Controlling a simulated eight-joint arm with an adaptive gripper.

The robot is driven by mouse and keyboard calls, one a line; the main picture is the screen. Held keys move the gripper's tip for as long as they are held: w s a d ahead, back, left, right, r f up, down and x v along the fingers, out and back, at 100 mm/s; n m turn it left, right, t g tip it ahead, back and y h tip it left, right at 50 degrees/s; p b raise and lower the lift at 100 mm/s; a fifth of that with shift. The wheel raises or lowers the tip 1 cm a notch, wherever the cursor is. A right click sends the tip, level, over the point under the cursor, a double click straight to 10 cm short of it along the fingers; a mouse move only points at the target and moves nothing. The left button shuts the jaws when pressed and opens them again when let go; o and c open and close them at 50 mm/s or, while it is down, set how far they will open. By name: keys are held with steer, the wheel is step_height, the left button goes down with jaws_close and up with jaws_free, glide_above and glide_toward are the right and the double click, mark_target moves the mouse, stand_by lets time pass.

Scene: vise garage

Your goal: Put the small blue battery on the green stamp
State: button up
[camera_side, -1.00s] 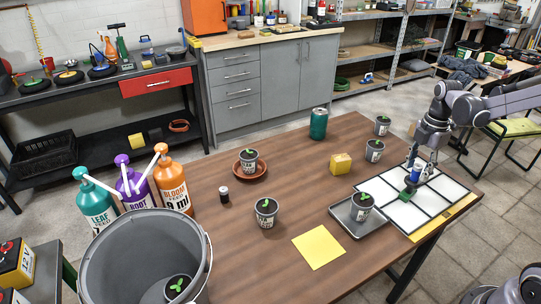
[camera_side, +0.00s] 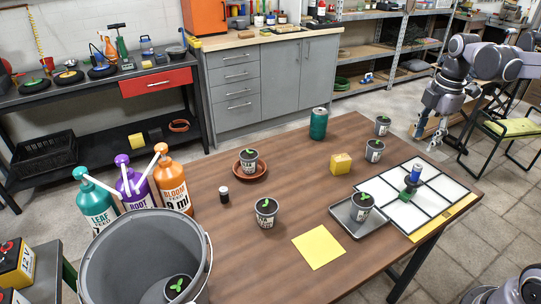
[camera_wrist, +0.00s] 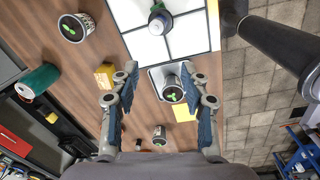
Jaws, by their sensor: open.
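The small blue battery (camera_side: 413,174) stands upright on the dark-green stamp (camera_side: 406,193), on the white gridded board (camera_side: 432,202) at the table's right end. In the wrist view the battery (camera_wrist: 158,22) shows from above near the top, covering most of the stamp. My gripper (camera_side: 431,139) is raised above and behind the battery, clear of it. In the wrist view my gripper (camera_wrist: 158,72) has its fingers spread wide with nothing held between them.
A grey tray (camera_side: 345,222) with a potted seedling (camera_side: 361,207) sits just left of the board. A yellow block (camera_side: 341,164), several more pots and a green can (camera_side: 318,124) stand on the table. A large grey bucket (camera_side: 130,255) is at front left.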

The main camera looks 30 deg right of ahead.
steer(key=s+a+f+m+t, duration=0.1)
steer(key=s+a+m+t, duration=0.2)
steer(key=a+m, duration=0.4)
steer(key=s+a+f+m+t, duration=0.1)
steer(key=s+a+m+t, duration=0.2)
steer(key=a+m, duration=0.4)
steer(key=a, duration=0.3)
steer(key=shift+s+f, duration=0.25)
steer(key=shift+f, duration=0.1)
